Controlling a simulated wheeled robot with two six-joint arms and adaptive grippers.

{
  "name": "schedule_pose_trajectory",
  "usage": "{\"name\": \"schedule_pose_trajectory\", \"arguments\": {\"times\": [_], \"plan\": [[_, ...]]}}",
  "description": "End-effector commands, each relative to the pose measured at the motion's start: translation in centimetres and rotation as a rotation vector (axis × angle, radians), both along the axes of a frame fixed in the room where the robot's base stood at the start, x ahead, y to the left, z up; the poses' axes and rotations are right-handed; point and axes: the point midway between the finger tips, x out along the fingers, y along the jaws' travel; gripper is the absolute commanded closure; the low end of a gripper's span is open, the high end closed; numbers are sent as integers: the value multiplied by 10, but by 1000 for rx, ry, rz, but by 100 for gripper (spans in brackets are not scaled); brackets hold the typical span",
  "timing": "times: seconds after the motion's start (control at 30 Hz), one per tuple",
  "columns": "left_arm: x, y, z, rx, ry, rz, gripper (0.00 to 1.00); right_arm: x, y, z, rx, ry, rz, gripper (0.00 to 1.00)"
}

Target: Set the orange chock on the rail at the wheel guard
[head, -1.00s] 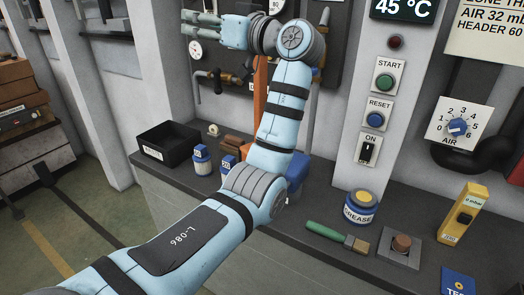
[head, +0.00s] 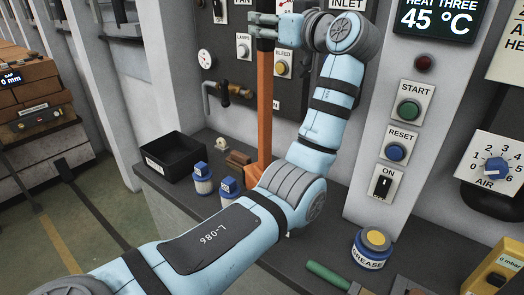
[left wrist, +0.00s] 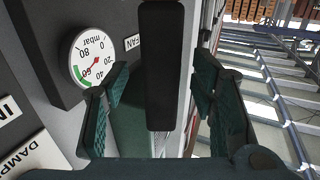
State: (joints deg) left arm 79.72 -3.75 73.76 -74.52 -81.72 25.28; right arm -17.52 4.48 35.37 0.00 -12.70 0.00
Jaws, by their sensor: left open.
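A dark strip (head: 98,215) on the floor at the left may be the rail. In the left wrist view, the lever's black grip (left wrist: 163,65) stands between the spread, green-padded fingers. Gaps show on both sides of it. My right gripper is in neither view.
A brick stack (head: 35,75) stands on a car at the left. On the bench (head: 190,210) are a black tray (head: 172,158), two blue-capped jars (head: 203,180) and a grease tin (head: 371,248). A control panel (head: 405,120) rises at the right.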

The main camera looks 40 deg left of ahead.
Motion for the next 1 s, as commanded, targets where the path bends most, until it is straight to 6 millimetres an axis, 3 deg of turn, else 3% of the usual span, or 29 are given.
{"name": "schedule_pose_trajectory", "arguments": {"times": [0.2,0.43,0.73,1.0], "plan": [[12,37,1,0,1,3,48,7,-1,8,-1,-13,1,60],[14,39,-1,0,0,1,50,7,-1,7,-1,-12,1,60],[14,39,-1,0,0,1,98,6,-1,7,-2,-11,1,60],[13,39,2,5,-6,1,100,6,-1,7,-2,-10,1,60]]}}
